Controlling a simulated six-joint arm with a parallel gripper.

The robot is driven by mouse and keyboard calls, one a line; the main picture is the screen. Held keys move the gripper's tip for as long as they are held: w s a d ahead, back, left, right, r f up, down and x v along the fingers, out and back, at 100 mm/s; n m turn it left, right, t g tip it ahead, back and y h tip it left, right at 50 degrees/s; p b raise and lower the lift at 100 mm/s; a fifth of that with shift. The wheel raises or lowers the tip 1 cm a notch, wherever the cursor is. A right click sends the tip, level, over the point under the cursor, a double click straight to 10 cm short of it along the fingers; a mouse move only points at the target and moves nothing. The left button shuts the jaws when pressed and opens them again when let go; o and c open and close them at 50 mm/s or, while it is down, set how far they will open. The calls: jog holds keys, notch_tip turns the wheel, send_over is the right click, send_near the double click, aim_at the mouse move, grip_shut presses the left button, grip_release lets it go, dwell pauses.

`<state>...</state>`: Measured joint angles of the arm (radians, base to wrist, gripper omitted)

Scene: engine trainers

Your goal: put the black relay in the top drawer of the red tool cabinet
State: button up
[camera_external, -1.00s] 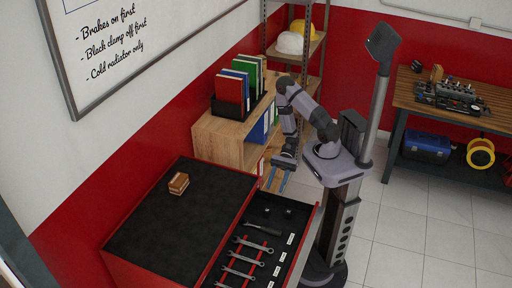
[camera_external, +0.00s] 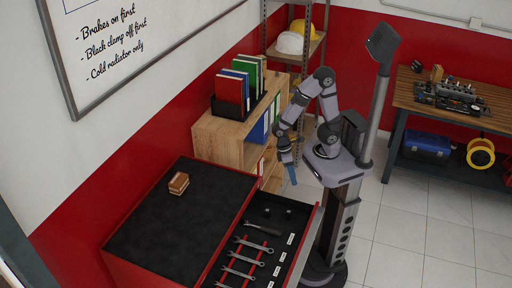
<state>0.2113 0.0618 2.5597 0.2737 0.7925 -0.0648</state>
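The red tool cabinet (camera_external: 118,268) stands at the lower left, with a black mat on top. Its top drawer (camera_external: 317,218) is pulled out and holds several wrenches, a dark-handled tool (camera_external: 263,229) and small dark pieces (camera_external: 289,212) at its far end. I cannot tell whether one of these pieces is the black relay. My gripper (camera_external: 292,175) hangs in the air beyond the drawer's far end, blue fingers pointing down. The fingers overlap from this side, so their opening is unclear. No held object can be made out.
A brown block-like item (camera_external: 178,183) lies on the cabinet top. A wooden shelf unit (camera_external: 223,136) with binders stands behind the cabinet. A workbench (camera_external: 452,115) with an engine part is at the right. Floor between my base and the bench is clear.

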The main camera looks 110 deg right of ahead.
jog(key=w+r+n+t+h, duration=0.1)
jog(key=w+n, duration=0.1)
jog(key=w+d+r+n+t+h, duration=0.1)
jog(key=w+r+n, duration=0.1)
jog(key=shift+w+d+r+h, duration=0.1)
jog(key=shift+r+h, duration=0.05)
jog(key=shift+h, duration=0.25)
dwell(0.8)
